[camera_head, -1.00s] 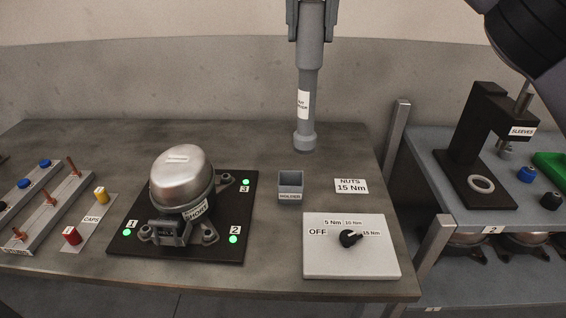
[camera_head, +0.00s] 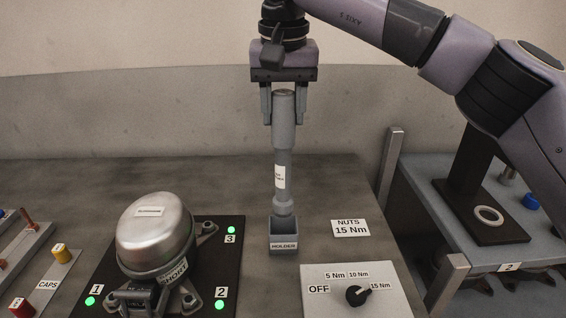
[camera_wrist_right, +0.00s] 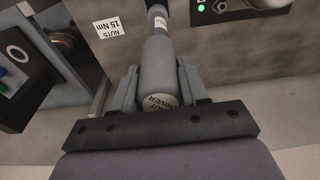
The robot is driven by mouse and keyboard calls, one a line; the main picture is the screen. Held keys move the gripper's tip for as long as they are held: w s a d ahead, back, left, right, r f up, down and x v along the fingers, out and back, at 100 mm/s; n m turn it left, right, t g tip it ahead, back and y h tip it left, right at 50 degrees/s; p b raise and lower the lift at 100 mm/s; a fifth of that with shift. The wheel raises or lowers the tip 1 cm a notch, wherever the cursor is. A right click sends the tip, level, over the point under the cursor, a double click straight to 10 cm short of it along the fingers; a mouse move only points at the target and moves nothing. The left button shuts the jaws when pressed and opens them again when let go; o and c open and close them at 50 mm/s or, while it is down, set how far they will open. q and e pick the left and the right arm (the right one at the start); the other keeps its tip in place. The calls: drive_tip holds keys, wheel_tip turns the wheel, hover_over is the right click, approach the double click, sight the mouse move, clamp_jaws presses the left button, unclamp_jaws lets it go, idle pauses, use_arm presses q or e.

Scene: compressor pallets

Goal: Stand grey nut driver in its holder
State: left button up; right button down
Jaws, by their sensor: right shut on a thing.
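The grey nut driver (camera_head: 283,160) hangs upright from my right gripper (camera_head: 284,108), whose fingers are shut around its upper body. In the right wrist view the nut driver (camera_wrist_right: 158,70) runs away from the gripper (camera_wrist_right: 160,88), its labelled end cap between the fingers. The grey square holder (camera_head: 283,238), labelled HOLDER, stands on the bench. The driver's lower tip is over or at the holder's opening in the head view; whether it is inside, I cannot tell. My left gripper is not in view.
The compressor (camera_head: 155,238) stands on a black plate to the left, with green lights at its numbered spots. A torque selector panel (camera_head: 342,296) and a NUTS 15 Nm label (camera_head: 350,228) are to the right. A metal post (camera_head: 389,180) rises at the bench's right edge.

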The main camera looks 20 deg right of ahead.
sight(283, 95)
wheel_tip(283, 95, down, 9)
drive_tip(key=shift+r, duration=0.1)
idle(0.4)
drive_tip(key=c, duration=0.6)
unclamp_jaws()
drive_tip(key=shift+f, duration=0.25)
drive_tip(key=shift+o, duration=0.2)
drive_tip(key=r, duration=0.4)
drive_tip(key=s+r, duration=0.1)
drive_tip(key=r, duration=0.7)
drive_tip(key=shift+s+a+r, duration=0.15)
drive_tip(key=shift+s+a, duration=0.1)
